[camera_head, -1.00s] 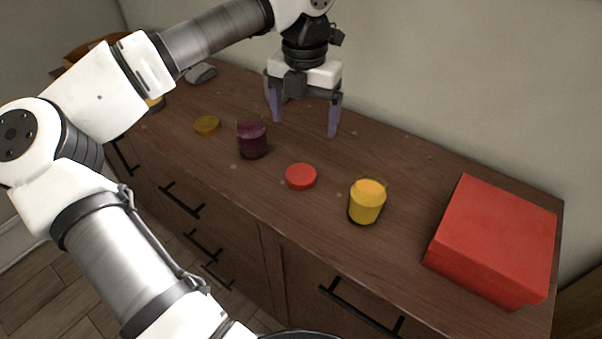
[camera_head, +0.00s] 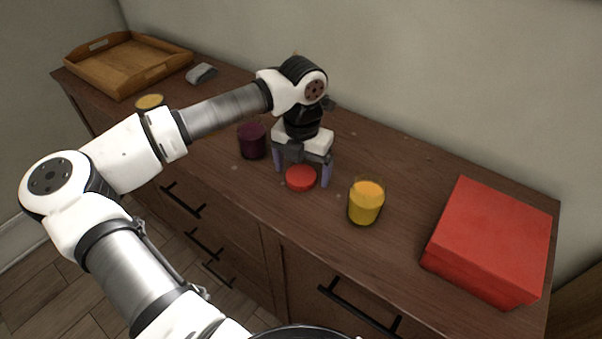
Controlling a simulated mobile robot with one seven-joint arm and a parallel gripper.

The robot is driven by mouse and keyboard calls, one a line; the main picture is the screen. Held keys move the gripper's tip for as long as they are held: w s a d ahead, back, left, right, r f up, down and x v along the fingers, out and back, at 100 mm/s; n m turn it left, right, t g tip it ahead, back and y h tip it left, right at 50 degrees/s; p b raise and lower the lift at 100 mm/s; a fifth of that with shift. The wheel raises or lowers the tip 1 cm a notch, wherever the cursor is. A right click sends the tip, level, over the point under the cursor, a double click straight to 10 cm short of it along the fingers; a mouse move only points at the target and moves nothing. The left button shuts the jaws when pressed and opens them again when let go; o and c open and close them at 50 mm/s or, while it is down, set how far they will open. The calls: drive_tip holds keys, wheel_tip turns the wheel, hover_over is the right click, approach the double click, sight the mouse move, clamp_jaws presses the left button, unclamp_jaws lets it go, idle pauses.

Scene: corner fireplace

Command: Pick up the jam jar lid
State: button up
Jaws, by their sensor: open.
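A round red lid (camera_head: 301,178) lies flat on the wooden cabinet top, between a dark purple jar (camera_head: 252,141) on its left and a yellow-orange jar (camera_head: 366,202) on its right. My gripper (camera_head: 302,175) points down at the red lid, open, with one purple finger on each side of it. I cannot tell whether the fingers touch the lid. A yellowish round top (camera_head: 150,102) shows farther left, partly hidden by my arm. Which of these is the jam jar lid is not marked; the red one is between my fingers.
A red box (camera_head: 488,240) stands at the right end of the cabinet top (camera_head: 420,195). A wooden tray (camera_head: 125,68) and a small grey object (camera_head: 201,74) lie at the far left. The wall runs behind. Bare wood lies between the yellow-orange jar and the box.

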drive_tip(key=c, duration=1.1)
